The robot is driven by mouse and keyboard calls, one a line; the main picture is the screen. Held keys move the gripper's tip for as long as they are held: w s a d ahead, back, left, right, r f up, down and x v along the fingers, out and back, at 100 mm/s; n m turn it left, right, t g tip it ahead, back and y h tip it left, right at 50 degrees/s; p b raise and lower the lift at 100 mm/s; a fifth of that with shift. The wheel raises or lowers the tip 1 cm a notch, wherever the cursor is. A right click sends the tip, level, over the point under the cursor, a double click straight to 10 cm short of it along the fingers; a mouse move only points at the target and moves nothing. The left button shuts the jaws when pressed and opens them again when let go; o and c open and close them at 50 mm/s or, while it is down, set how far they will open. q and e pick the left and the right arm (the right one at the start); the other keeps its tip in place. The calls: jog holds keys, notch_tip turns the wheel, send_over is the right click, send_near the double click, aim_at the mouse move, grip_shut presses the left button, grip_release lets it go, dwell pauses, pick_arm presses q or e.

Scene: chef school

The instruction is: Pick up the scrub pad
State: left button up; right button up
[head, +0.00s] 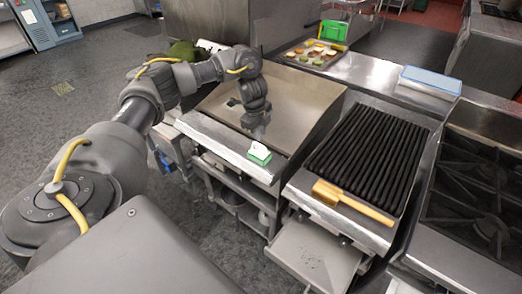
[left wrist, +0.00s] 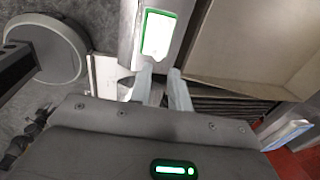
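The scrub pad (head: 260,154), white on top with a green edge, lies on the metal front ledge of the flat griddle (head: 300,97). In the left wrist view the pad (left wrist: 158,33) shows just beyond the fingertips, with its green rim around a bright white face. My left gripper (head: 258,134) reaches over the griddle's front from behind the pad in the head view. Its two fingers (left wrist: 161,72) stand apart with nothing between them, pointing toward the pad. A gap shows between the fingertips and the pad. My right gripper is in neither view.
A black grill (head: 370,155) stands right of the griddle, with a wooden-handled tool (head: 352,203) on its front ledge. A stove (head: 475,190) is farther right. A blue-and-white block (head: 431,80) and a food tray (head: 315,53) rest on the back counter.

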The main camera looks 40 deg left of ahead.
aim_at(262, 146)
pick_arm(q)
jog(key=f, duration=0.3)
jog(key=shift+w+b, duration=0.25)
jog(key=shift+b, duration=0.05)
jog(key=shift+w+f, duration=0.2)
jog(key=shift+f, duration=0.5)
jog(key=f, duration=0.2)
jog(key=f+b, duration=0.1)
jog(key=shift+w+a+f, duration=0.15)
jog(key=shift+w+f, duration=0.15)
jog(key=shift+f, duration=0.05)
jog(key=shift+w+f, duration=0.2)
jog(key=shift+f, duration=0.2)
jog(key=shift+r, duration=0.1)
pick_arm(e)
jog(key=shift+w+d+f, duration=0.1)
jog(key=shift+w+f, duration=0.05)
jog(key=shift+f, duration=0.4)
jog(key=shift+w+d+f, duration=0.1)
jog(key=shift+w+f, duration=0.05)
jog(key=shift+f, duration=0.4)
pick_arm(q)
jog(key=shift+s, duration=0.1)
grip_shut()
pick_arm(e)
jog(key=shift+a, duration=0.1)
